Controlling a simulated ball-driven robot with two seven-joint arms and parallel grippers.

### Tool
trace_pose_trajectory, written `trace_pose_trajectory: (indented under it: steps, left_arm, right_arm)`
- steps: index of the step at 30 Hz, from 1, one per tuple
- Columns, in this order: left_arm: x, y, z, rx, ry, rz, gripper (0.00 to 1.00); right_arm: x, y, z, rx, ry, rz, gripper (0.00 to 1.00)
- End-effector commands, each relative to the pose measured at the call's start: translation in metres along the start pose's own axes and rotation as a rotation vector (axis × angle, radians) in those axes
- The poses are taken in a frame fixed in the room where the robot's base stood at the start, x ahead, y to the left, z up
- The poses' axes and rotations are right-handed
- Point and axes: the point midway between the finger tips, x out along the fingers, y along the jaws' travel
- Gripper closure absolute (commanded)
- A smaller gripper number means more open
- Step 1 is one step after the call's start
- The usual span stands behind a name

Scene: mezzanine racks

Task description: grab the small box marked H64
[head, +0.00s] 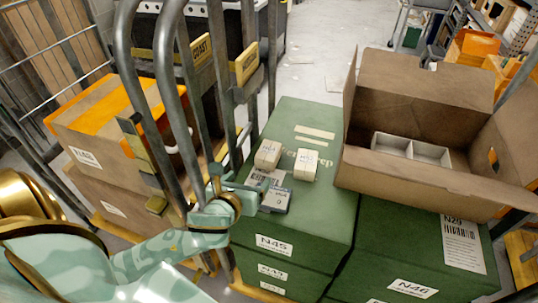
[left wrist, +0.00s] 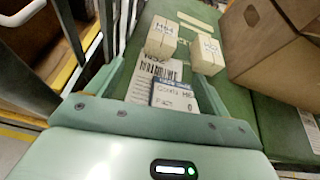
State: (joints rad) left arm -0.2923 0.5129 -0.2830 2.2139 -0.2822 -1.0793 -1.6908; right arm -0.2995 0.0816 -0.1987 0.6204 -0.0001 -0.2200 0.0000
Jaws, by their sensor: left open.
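Two small cream boxes stand on a green carton (head: 318,225). The left one (head: 268,154) also shows in the left wrist view (left wrist: 161,38), its blurred label starting with H and possibly reading H64. The right cream box (head: 306,165) also shows in the left wrist view (left wrist: 207,55); its label starts with H but is unclear. A flat blue-and-white box (head: 276,199) lies nearer me, partly between my fingers in the left wrist view (left wrist: 173,96). My left gripper (head: 240,184) is open and empty, short of the cream boxes. My right gripper is not in view.
An open brown carton (head: 400,172) stands right of the small boxes, on green cartons. Grey metal cart rails (head: 170,100) rise close to the left of my gripper. A brown carton with orange tape (head: 100,130) stands beyond them. Green surface behind the cream boxes is free.

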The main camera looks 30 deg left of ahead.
Motion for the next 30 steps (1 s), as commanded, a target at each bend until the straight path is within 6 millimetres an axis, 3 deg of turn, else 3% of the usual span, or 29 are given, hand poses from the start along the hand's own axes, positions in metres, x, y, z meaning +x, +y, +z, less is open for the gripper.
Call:
trace_pose_trajectory:
  steps: [5,15,23,30]
  left_arm:
    - [0.017,-0.002,0.003,0.123,-0.021,-0.018,0.2]
    - [0.097,-0.003,0.003,0.119,-0.019,-0.016,0.2]
    - [0.121,-0.003,0.006,0.117,-0.019,-0.017,0.2]
    - [0.16,-0.003,0.008,0.117,-0.018,-0.017,0.2]
  right_arm:
    - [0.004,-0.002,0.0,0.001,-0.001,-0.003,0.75]
    - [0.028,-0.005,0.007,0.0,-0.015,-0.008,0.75]
    - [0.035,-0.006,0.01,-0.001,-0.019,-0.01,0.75]
    - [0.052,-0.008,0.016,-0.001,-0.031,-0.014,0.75]
